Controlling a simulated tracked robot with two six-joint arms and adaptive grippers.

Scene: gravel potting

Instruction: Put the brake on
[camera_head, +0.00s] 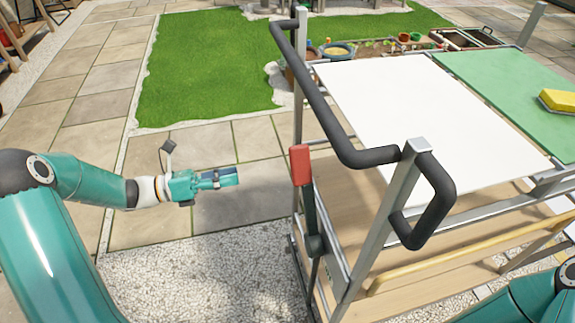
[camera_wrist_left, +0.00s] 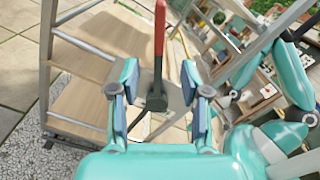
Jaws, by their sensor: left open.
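The brake lever (camera_head: 301,166) has a red grip on a dark shaft and stands nearly upright at the cart's near left corner. It also shows in the left wrist view (camera_wrist_left: 159,32), with its dark pivot low between my fingers. My left gripper (camera_head: 236,176) is open and empty, to the left of the lever and apart from it, pointing towards the cart (camera_head: 400,165). In the left wrist view its two fingers (camera_wrist_left: 160,75) stand wide on either side of the lever's line. My right gripper is out of view; only part of that arm shows at the bottom right.
A black push handle (camera_head: 330,125) curves above and beside the lever. The cart carries a white panel, a green mat (camera_head: 505,80) and a yellow sponge (camera_head: 558,101). Paving (camera_head: 240,205) and gravel lie open between my left gripper and the cart. Lawn (camera_head: 200,70) lies behind.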

